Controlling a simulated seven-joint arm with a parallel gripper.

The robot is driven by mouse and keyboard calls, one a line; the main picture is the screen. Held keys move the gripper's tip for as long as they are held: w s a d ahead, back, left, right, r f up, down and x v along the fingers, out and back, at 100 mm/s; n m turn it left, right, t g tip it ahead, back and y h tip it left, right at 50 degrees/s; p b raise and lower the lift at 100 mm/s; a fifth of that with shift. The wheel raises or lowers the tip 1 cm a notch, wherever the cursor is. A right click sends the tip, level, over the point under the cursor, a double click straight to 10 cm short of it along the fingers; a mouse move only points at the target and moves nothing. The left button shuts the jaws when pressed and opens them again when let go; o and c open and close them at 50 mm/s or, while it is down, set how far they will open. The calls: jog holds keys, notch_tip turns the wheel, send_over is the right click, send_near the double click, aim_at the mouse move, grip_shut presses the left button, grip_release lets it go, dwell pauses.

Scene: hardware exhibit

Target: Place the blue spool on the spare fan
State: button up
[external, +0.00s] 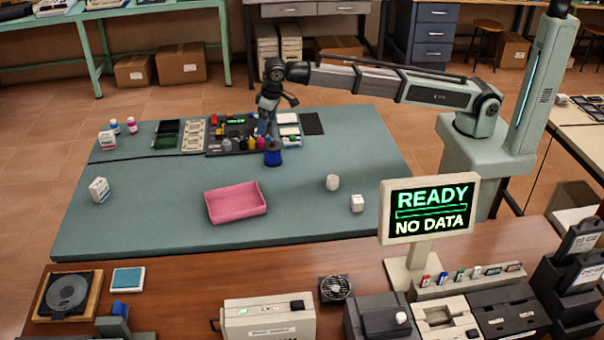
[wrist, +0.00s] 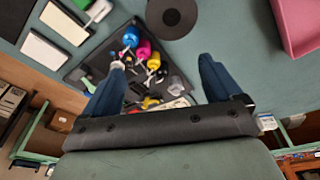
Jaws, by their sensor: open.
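The blue spool (external: 272,158) stands upright on the teal mat, at the front edge of the dark tray. In the wrist view its round dark top (wrist: 172,14) shows at the upper edge, partly cut off. My gripper (external: 266,128) is open, above the dark tray and just behind the spool. In the wrist view my gripper (wrist: 162,66) has its two fingers spread with nothing held between them, and the spool lies beyond the fingertips. The spare fan (external: 335,289), a small black square fan, lies on the wooden bench at the front.
A pink bin (external: 236,212) sits mid-mat. The dark tray (external: 214,149) holds several coloured bottles and small parts.

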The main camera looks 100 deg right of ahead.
jog(key=w+d+f+n+t+h, duration=0.2)
jog(key=d+f+n+t+h, duration=0.2)
jog(key=d+n+t, duration=0.65)
jog(key=s+a+n+t+y, duration=0.1)
jog(key=n, duration=0.5)
jog(key=s+a+r+n+t, duration=0.1)
jog(key=a+n, duration=0.1)
jog(key=n, duration=0.5)
jog(key=s+a+n+t+y, duration=0.1)
jog(key=a+n, duration=0.1)
jog(key=n, duration=0.4)
jog(key=shift+s+a+r+t+y, duration=0.2)
jog(key=shift+s+r+t+y, duration=0.1)
jog(key=shift+s+r+t, duration=0.1)
jog(key=s+a+n+t+y, duration=0.1)
jog(key=s+a+n+y, duration=0.45)
jog(key=n, duration=0.75)
jog(key=y, duration=0.1)
send_near(268, 151)
jog(key=shift+w+d+f+n, duration=0.45)
jog(key=shift+w+d+f, duration=0.55)
jog(key=shift+w+f, duration=0.1)
jog(key=x, duration=0.7)
jog(key=shift+w+a, duration=0.1)
jog(key=shift+w, duration=0.15)
